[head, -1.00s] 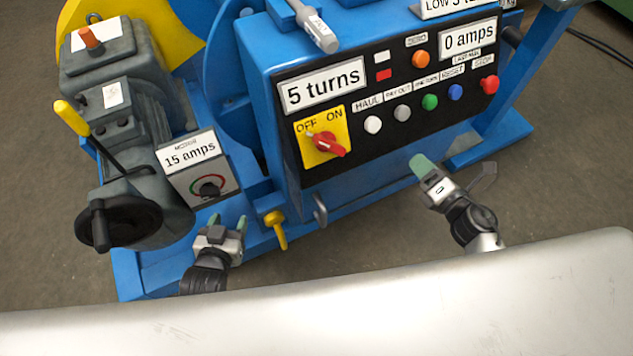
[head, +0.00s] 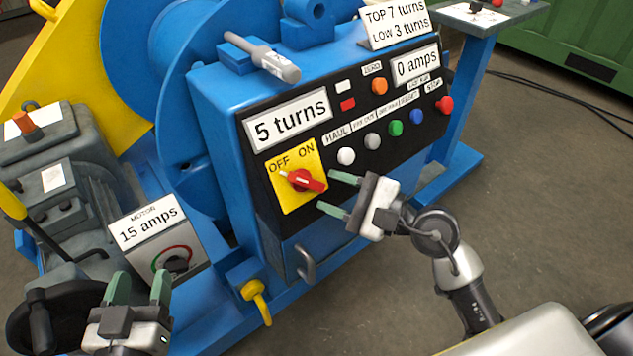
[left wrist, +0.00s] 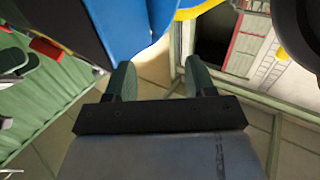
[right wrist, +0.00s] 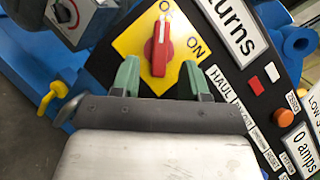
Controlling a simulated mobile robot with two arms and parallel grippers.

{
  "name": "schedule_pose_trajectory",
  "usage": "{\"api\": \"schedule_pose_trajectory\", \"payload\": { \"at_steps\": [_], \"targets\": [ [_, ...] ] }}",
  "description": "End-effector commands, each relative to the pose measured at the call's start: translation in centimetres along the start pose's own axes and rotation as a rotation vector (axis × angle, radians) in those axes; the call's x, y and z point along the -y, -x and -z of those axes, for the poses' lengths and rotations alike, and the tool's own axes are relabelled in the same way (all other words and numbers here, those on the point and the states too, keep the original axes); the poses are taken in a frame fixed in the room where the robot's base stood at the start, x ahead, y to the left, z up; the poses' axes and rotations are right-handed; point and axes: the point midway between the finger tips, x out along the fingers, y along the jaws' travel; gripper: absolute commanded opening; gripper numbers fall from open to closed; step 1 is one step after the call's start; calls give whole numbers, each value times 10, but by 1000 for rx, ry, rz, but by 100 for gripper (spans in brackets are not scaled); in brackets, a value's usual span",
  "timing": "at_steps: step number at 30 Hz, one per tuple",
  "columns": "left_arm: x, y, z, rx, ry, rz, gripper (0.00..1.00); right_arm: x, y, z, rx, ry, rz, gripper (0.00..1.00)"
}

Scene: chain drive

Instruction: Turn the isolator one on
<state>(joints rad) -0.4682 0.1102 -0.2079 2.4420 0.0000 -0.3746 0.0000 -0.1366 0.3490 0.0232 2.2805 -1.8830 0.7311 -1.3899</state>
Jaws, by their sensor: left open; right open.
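The isolator is a red rotary knob (head: 304,180) on a yellow plate (head: 293,197) marked OFF and ON, on the black front panel. In the right wrist view the knob (right wrist: 159,47) sits ahead, its white-marked end pointing towards the O of the largely hidden OFF label and away from ON. My right gripper (head: 340,194) is open and empty, just right of the knob in the head view, its fingers to either side of it in the right wrist view. My left gripper (head: 137,289) is open and empty at lower left, below the motor box.
A row of push buttons, from white (head: 346,156) to red stop (head: 444,105), lies right of the isolator. A grey metal handle (head: 305,264) and yellow lever (head: 256,297) are below the panel. The motor box (head: 150,236) is near my left gripper. Floor at right is open.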

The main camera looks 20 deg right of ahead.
Motion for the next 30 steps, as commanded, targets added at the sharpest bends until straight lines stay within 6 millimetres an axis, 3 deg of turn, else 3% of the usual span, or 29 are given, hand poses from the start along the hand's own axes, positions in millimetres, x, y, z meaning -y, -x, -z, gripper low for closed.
{"api": "schedule_pose_trajectory", "payload": {
  "at_steps": [6, 17, 20, 26, 30],
  "targets": [
    [1, 1, -4, 30, -1, 2, 55, 0, -29, 0, 2, -3, 2, 45],
    [1, 1, -5, 35, -1, 2, 55, -1, -35, 0, 0, -2, -1, 45],
    [1, 1, -5, 34, -1, 2, 55, 0, -35, 0, 0, -2, 0, 34],
    [1, 1, -5, 34, -1, 2, 55, 0, -35, 0, 0, -2, 0, 3],
    [1, 1, -4, 34, 0, 2, 55, -1, -35, 0, 0, -3, 0, 0]
  ]
}}
